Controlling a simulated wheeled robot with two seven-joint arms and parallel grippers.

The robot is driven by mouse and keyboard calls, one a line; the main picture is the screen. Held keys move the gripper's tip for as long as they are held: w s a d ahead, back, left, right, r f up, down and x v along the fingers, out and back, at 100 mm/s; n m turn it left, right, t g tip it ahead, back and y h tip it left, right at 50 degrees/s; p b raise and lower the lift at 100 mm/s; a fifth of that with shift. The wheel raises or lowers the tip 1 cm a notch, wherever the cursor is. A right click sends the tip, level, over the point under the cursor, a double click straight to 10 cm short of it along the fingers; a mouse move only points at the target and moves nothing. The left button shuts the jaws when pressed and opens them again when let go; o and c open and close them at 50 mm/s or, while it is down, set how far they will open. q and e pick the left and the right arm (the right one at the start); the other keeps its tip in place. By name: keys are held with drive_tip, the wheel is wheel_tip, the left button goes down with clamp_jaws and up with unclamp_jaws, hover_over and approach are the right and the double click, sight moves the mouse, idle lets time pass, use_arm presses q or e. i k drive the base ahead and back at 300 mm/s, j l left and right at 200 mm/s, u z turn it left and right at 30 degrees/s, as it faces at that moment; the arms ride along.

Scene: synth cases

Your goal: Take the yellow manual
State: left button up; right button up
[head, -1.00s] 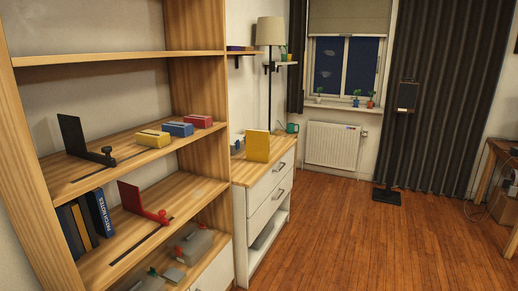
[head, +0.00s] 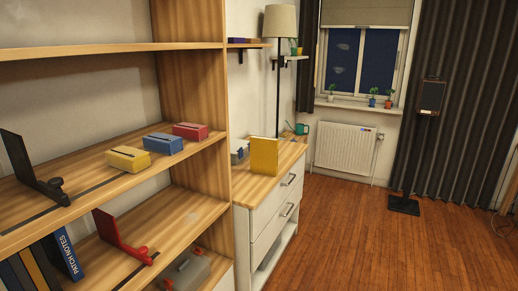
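A yellow book-like object (head: 264,157), which looks like the yellow manual, stands upright on the wooden top of a white drawer unit (head: 240,188), right of the shelf. Another thin yellow spine (head: 58,262) stands among dark books on the lower shelf at the left, partly cut off by the picture's edge. Neither of my grippers shows in the head view.
A wooden shelf unit (head: 190,90) fills the left side, with yellow (head: 128,160), blue (head: 163,143) and red (head: 190,131) boxes and bookends. A teal mug (head: 301,129) and a lamp (head: 282,20) are behind the yellow manual.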

sight(264, 151)
drive_tip(key=i+l+u, duration=0.1)
drive_tip(key=i+l, duration=0.9)
drive_tip(key=l, duration=0.15)
drive_tip(key=i+l+u, duration=0.15)
drive_tip(key=i+l, duration=0.3)
drive_tip(key=l, duration=0.1)
